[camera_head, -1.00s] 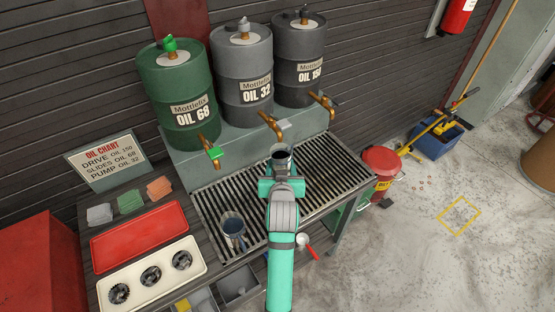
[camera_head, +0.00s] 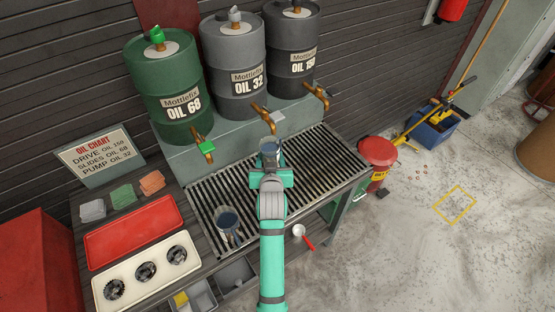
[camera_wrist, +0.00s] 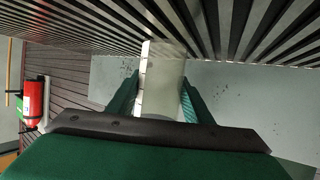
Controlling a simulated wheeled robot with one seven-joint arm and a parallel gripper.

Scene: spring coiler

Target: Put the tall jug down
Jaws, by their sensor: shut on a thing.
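In the wrist view my gripper (camera_wrist: 160,105) is shut on the jug's pale wall (camera_wrist: 163,75), a finger on each side. The grate's slats run close beside the jug in that view. Whether its base touches the grate is hidden.
Brass taps (camera_head: 264,118) of the OIL 68, OIL 32 and OIL 150 drums overhang the grate's back. A red tray (camera_head: 136,225) and a cream tray with gears (camera_head: 118,262) lie left. The grate's right part is clear. A red bin (camera_head: 378,152) stands right.

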